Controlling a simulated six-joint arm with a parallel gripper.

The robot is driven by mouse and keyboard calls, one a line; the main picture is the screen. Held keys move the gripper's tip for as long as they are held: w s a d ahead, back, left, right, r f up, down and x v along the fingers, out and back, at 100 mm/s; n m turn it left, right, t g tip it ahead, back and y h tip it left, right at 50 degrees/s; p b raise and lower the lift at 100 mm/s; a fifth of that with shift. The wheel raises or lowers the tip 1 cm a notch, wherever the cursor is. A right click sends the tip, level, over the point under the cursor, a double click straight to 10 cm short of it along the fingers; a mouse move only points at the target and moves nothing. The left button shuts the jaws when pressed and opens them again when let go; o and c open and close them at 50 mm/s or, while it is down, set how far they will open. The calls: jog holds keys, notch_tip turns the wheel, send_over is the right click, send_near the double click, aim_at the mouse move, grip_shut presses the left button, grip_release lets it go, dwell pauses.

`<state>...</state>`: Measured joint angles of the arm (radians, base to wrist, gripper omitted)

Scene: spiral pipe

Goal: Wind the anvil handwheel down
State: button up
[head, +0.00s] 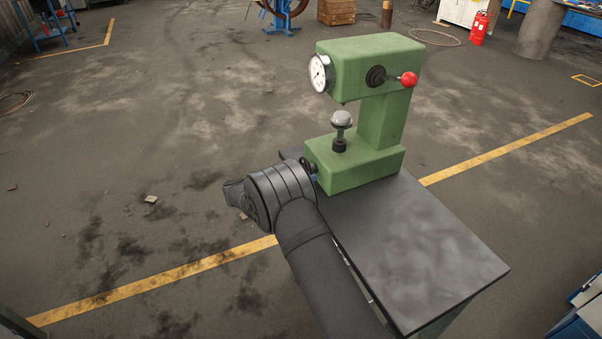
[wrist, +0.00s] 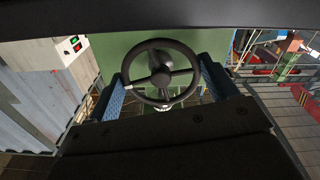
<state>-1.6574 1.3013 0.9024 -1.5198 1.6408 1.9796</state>
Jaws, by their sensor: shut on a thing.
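The green hardness tester (head: 371,120) stands upright on a dark bench top. Its anvil (head: 341,118), a grey rounded piece on a short dark stem, rises from the base, with a clear gap below the upper head. The black handwheel (wrist: 160,46) is on the green base's front face; in the head view only a small dark part (head: 309,161) shows beside my wrist. My gripper (wrist: 164,88) is shut on the handwheel, with blue-padded fingers at its left and right sides. In the head view my wrist hides the fingers.
A round white dial (head: 320,73) and a red-knobbed lever (head: 409,79) are on the tester's head. The bench top (head: 420,250) is bare to the right and front. Open floor (head: 150,150) lies left of the bench. A red extinguisher (head: 479,28) stands far off.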

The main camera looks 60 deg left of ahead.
jog(key=n, duration=0.5)
jog(key=shift+d, duration=0.1)
dwell(0.3)
jog(key=o, duration=1)
jog(key=shift+c, duration=0.2)
